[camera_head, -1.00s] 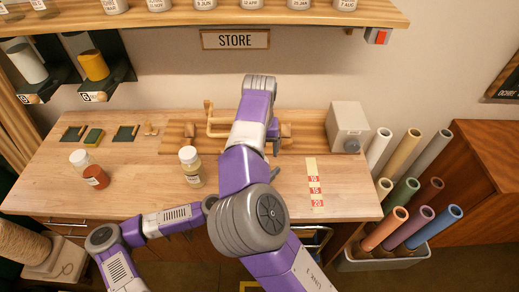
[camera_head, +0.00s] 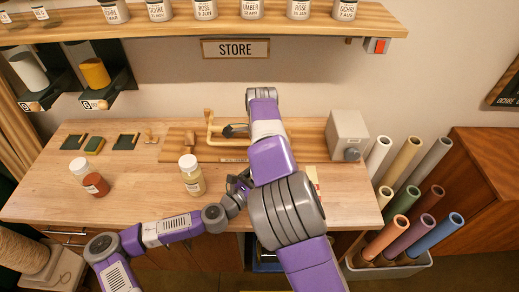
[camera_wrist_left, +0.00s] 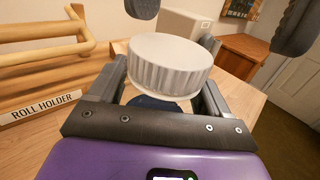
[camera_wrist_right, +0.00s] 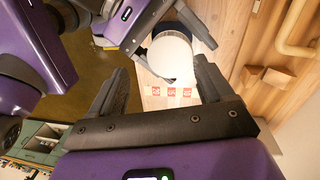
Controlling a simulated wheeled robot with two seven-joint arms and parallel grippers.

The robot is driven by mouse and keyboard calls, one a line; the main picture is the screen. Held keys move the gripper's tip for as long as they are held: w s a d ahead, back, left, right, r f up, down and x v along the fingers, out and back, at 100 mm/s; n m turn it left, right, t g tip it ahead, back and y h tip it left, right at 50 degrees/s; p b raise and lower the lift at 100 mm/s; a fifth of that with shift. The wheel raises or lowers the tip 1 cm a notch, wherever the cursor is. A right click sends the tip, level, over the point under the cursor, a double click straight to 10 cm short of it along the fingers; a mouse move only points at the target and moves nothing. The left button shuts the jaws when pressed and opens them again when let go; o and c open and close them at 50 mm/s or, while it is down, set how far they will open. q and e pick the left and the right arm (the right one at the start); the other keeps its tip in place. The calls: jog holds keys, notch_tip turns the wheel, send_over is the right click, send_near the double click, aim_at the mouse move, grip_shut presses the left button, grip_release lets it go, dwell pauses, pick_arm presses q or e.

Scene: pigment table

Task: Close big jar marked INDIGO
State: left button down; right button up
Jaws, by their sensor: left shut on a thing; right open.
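In the left wrist view a big jar with dark blue contents (camera_wrist_left: 152,102) stands between the jaws of my left gripper (camera_wrist_left: 158,88), which is shut on it. A white ribbed lid (camera_wrist_left: 170,62) sits on top; I cannot tell how tightly. No label on it is visible. In the right wrist view the white lid (camera_wrist_right: 170,56) lies just ahead of my open right gripper (camera_wrist_right: 162,82). The right fingertips show above and to both sides of the lid in the left wrist view. In the head view my left gripper (camera_head: 238,186) is at the table's front; my right arm hides the jar.
A yellow jar with a white lid (camera_head: 192,181) and a red jar (camera_head: 96,186) stand left on the table (camera_head: 140,195). A wooden roll holder (camera_head: 190,140) and a grey box (camera_head: 345,132) are at the back. Coloured rolls (camera_head: 398,203) stand in a bin at right.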

jog(key=n, duration=0.7)
jog(key=shift+a+r, duration=0.1)
jog(key=shift+r, duration=0.25)
jog(key=n, duration=0.3)
jog(key=r+n, duration=0.1)
jog(key=n, duration=0.2)
jog(key=shift+w, duration=0.1)
jog(key=n, duration=0.2)
jog(key=r+n, duration=0.1)
jog(key=n, duration=0.3)
jog(key=shift+w+a+r+n+t, duration=0.1)
jog(key=shift+a+r+n+t, duration=0.05)
jog(key=shift+r+n+t, duration=0.25)
jog(key=n, duration=0.2)
jog(key=r+n, duration=0.1)
jog(key=n, duration=0.2)
jog(key=shift+w+r+n+t, duration=0.15)
jog(key=shift+r+n+t, duration=0.1)
jog(key=shift+n+t, duration=0.05)
jog(key=shift+f, duration=4.05)
